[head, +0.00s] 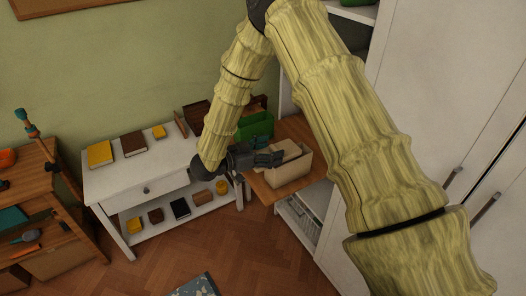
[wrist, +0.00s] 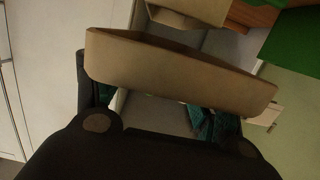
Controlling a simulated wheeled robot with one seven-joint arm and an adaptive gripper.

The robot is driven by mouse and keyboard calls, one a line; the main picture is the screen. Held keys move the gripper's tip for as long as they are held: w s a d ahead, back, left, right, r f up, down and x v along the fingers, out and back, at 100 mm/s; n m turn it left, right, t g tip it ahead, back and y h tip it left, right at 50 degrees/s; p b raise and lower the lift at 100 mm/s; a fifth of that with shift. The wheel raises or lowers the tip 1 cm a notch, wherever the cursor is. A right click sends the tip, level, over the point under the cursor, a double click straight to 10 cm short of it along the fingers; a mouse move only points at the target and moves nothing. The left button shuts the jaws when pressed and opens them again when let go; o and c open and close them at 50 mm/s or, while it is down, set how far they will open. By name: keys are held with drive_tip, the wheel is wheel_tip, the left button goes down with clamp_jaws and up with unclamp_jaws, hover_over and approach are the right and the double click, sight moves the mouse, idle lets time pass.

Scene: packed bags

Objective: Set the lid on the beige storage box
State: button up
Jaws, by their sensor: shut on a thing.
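The beige storage box (head: 291,174) stands on a brown wooden surface beside the white cabinet in the head view. My gripper (head: 268,159) is at the box's left side, near its top. It is shut on a beige piece that looks like the lid (wrist: 180,70), which spans the middle of the wrist view and appears tilted. In the wrist view, part of another beige thing, probably the box (wrist: 192,10), shows at the top edge. The fingertips are partly hidden behind the lid. I cannot tell whether lid and box touch.
A green container (head: 256,126) stands just behind the box. A white table (head: 140,180) with books and small boxes is to the left. The tall white cabinet (head: 440,100) is close on the right. The parquet floor (head: 235,240) in front is mostly clear.

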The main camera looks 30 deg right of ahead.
sight(287, 146)
drive_tip(key=shift+w+d+f, duration=0.1)
drive_tip(key=shift+w+d, duration=0.05)
drive_tip(key=shift+d, duration=1.1)
drive_tip(key=shift+w+d, duration=0.1)
drive_tip(key=shift+d, duration=0.55)
drive_tip(key=shift+w+d+f, duration=0.1)
drive_tip(key=shift+w+d, duration=0.1)
drive_tip(key=shift+d, duration=1.6)
drive_tip(key=shift+f+b, duration=0.5)
drive_tip(key=shift+f, duration=0.1)
drive_tip(key=shift+a, duration=0.35)
drive_tip(key=shift+f+b, duration=0.35)
drive_tip(key=shift+f, duration=0.75)
